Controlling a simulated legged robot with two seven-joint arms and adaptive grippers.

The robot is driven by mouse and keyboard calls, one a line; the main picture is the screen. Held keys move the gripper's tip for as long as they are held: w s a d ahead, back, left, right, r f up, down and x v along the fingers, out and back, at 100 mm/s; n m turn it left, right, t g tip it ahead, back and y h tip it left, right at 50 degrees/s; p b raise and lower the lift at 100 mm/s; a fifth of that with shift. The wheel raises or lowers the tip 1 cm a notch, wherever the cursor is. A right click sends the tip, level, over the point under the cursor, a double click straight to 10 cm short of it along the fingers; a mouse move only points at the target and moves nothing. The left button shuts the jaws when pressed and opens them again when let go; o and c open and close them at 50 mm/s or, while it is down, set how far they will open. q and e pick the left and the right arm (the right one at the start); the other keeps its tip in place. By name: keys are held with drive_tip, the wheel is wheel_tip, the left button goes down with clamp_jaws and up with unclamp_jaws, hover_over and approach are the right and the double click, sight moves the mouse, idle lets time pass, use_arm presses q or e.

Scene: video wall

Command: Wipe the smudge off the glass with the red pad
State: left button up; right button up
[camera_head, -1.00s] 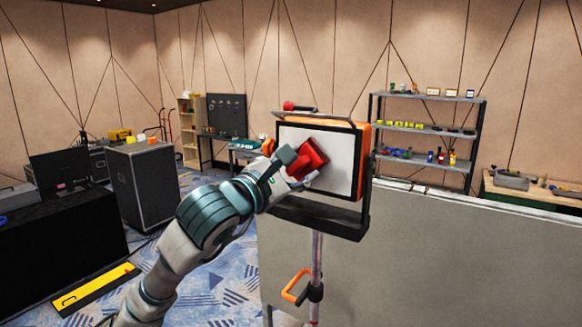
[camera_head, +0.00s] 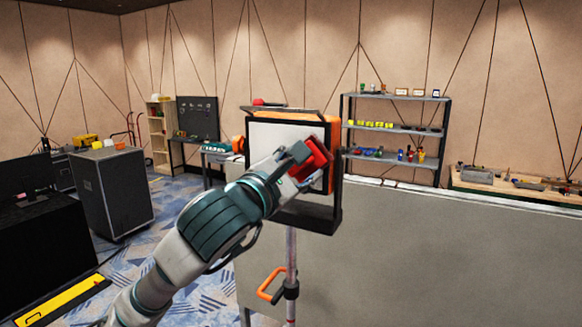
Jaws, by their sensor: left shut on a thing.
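The red pad (camera_head: 316,157) is held in my left gripper (camera_head: 304,163), which is shut on it. The pad is at the right part of the glass (camera_head: 268,140), a pale panel in a black and orange frame on a stand. The pad appears to be against the glass, but I cannot tell the contact for certain. No smudge can be made out on the part of the glass that shows; the pad, gripper and arm hide its lower right. My right gripper is not in view.
A pole (camera_head: 290,255) with an orange handle (camera_head: 270,284) carries the panel. A grey partition (camera_head: 430,250) stands behind and to the right. A metal shelf (camera_head: 396,128) and a workbench (camera_head: 520,190) are at the back. A black case (camera_head: 112,192) stands at left.

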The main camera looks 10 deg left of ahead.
sight(270, 153)
use_arm(q)
drive_tip(key=shift+w+a, duration=0.35)
drive_tip(key=shift+a, duration=0.45)
drive_tip(key=shift+w+a, duration=0.3)
drive_tip(key=shift+a, duration=0.5)
drive_tip(key=shift+w+a, duration=0.3)
drive_tip(key=shift+a, duration=0.55)
drive_tip(key=shift+w+a, duration=0.3)
drive_tip(key=shift+a, duration=0.6)
drive_tip(key=shift+w+a, duration=0.3)
drive_tip(key=shift+a, duration=0.55)
drive_tip(key=shift+w+a+f+p, duration=0.1)
drive_tip(key=shift+w+a+p, duration=0.1)
drive_tip(key=shift+a, duration=0.4)
drive_tip(key=shift+w+a+p, duration=0.15)
drive_tip(key=shift+w+a, duration=0.05)
drive_tip(key=shift+a, duration=0.4)
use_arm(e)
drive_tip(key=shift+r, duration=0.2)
use_arm(q)
drive_tip(key=shift+s, duration=0.1)
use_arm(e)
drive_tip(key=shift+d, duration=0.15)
